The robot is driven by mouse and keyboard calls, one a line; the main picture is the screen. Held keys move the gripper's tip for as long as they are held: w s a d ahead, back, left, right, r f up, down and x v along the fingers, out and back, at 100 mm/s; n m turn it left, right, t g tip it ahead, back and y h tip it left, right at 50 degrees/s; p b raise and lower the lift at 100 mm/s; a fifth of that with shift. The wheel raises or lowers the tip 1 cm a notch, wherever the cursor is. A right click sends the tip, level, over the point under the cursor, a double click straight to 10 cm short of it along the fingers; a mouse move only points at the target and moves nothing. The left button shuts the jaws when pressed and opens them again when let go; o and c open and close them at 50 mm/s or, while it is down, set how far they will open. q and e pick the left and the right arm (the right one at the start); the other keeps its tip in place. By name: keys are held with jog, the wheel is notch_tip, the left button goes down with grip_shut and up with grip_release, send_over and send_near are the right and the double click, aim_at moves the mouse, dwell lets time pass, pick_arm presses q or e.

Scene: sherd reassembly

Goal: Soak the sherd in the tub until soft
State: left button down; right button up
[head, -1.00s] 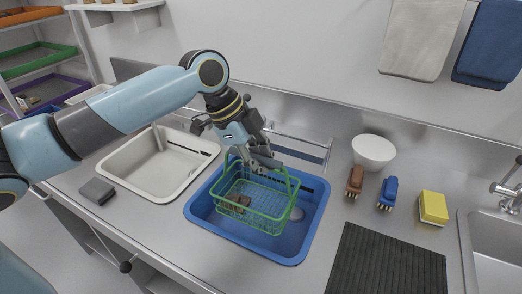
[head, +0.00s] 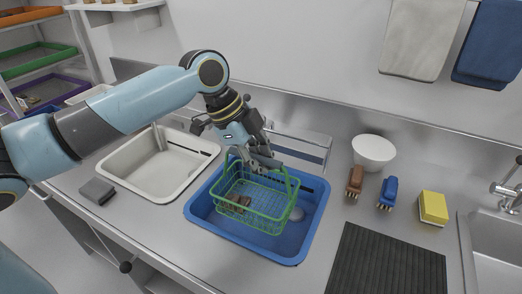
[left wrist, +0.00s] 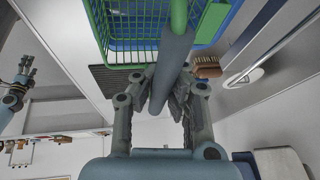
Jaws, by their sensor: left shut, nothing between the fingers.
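A brown sherd (head: 238,201) lies at the left end of the green wire basket (head: 257,221); it may be more than one piece. The basket sits inside the blue tub (head: 293,259). I cannot make out the water level. My left gripper (head: 270,163) is over the back of the basket, close to its handle, and is shut. In the left wrist view, the green handle and its grey sleeve (left wrist: 174,62) run down to the closed fingers (left wrist: 167,100). My right gripper (left wrist: 27,72) shows small at the left there; its jaws are unclear.
A cream tub (head: 151,184) and a grey sponge (head: 97,191) stand left. Right are a white bowl (head: 374,152), a brown brush (head: 355,181), a blue brush (head: 388,192), a yellow sponge (head: 433,208), a dark ribbed mat (head: 388,262) and a sink (head: 497,240).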

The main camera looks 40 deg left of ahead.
pick_arm(q)
jog(key=shift+r, duration=0.1)
dwell(0.5)
notch_tip(320, 180, up, 5)
jog(key=p, duration=0.5)
